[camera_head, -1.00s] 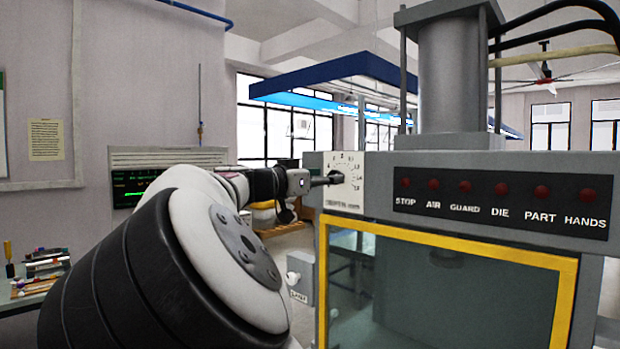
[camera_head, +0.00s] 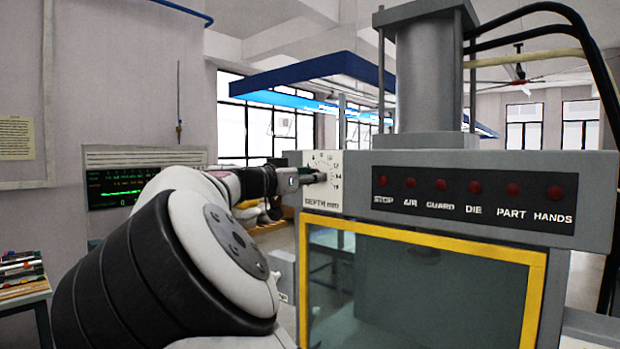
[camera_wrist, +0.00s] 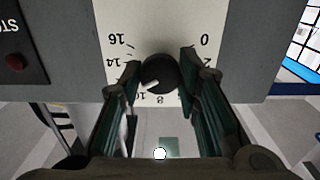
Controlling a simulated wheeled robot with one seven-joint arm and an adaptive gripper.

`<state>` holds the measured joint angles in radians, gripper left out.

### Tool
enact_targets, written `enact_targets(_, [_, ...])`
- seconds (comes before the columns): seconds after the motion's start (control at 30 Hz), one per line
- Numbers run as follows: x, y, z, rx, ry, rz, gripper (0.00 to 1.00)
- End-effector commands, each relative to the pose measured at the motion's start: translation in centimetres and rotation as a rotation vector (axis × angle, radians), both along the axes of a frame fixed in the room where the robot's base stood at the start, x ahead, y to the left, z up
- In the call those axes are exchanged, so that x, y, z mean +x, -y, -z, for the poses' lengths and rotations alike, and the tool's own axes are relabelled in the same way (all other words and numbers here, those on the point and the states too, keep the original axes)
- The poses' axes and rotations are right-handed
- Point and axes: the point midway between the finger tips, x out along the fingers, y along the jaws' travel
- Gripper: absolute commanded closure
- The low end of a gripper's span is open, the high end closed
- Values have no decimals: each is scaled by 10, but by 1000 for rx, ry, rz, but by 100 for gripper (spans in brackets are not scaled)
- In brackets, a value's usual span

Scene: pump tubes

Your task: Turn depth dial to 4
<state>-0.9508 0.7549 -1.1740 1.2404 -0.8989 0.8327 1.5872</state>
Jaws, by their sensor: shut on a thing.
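The depth dial (camera_wrist: 160,74) is a round dark knob on a white scale plate (camera_wrist: 150,22), and a short white mark shows on its lower left. The mark points toward the 10 to 12 side of the scale, but the exact number is unclear. In the wrist view the scale appears turned over, with 16 at upper left and 0 at upper right. My gripper (camera_wrist: 160,68) has one finger on each side of the dial and is shut on it. In the head view the plate (camera_head: 322,197) reads DEPTH mm, and my gripper (camera_head: 316,178) reaches it from the left.
A grey press housing carries a black panel of red lamps (camera_head: 473,200) right of the plate. A yellow-framed guard window (camera_head: 420,290) is below. A green-lit display (camera_head: 125,187) is on the left wall. A table with small items (camera_head: 22,285) stands at far left.

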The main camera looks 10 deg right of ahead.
Motion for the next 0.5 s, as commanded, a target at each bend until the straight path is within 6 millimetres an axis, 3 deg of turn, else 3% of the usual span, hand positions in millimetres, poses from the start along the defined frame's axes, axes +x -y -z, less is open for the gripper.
enact_targets(0.5, [-1, 1, -2, -155, -209, 1, 97])
